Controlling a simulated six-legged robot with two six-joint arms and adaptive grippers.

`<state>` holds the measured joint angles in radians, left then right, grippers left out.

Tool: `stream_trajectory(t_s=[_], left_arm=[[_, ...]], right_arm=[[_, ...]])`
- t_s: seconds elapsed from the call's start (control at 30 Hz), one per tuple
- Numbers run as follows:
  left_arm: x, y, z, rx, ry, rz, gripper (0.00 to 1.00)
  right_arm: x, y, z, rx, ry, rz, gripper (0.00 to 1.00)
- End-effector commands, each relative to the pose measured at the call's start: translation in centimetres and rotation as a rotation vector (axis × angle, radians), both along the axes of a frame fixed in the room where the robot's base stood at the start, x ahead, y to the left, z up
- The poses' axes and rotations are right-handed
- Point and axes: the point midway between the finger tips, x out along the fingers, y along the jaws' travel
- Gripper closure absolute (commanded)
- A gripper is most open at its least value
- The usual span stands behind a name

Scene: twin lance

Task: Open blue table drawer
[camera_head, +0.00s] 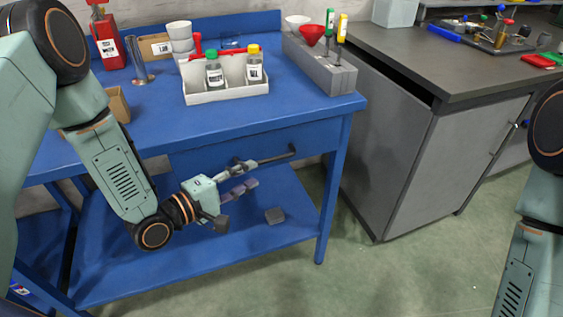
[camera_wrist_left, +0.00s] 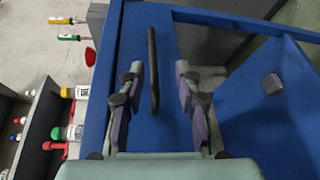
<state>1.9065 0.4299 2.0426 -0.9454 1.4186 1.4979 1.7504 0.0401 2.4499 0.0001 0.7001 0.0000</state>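The blue table (camera_head: 140,105) has a blue drawer (camera_head: 225,150) under its top, and its front looks flush with the frame. A dark bar handle (camera_head: 280,156) sits on the drawer front. My left gripper (camera_head: 254,173) is at the left end of the handle, with its fingers apart. In the left wrist view, the handle (camera_wrist_left: 153,65) lies between the two open fingers of the gripper (camera_wrist_left: 158,72), with a gap visible on both sides. Whether a finger touches it I cannot tell. My right arm shows at the right edge; its gripper is out of view.
A white bin (camera_head: 228,95) with bottles, a grey holder (camera_head: 320,68) with a red funnel, and a red container (camera_head: 108,42) stand on the table. A small grey block (camera_head: 274,215) lies on the lower shelf (camera_head: 200,262). A grey cabinet (camera_head: 385,135) stands to the right.

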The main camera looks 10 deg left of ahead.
Motion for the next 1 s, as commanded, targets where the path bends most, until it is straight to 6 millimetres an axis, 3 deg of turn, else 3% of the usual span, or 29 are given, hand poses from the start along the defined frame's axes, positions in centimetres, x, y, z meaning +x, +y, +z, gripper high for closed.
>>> stream_trajectory(t_s=[0.27, 0.73, 1.0], left_arm=[[0.7, 0.2, 0.7, -0.069, -0.02, -0.005, 0.66], [5.7, -3.5, 0.1, -0.066, -0.02, -0.01, 0.66], [6.9, -4.3, 0.1, -0.068, -0.018, -0.008, 0.66]], right_arm=[[0.0, 0.0, -0.7, 0.0, 0.0, 0.0, 0.68], [0.0, 0.0, -2.6, 0.0, 0.001, 0.0, 0.68], [0.0, 0.0, -2.9, 0.0, 0.001, 0.0, 0.68]])
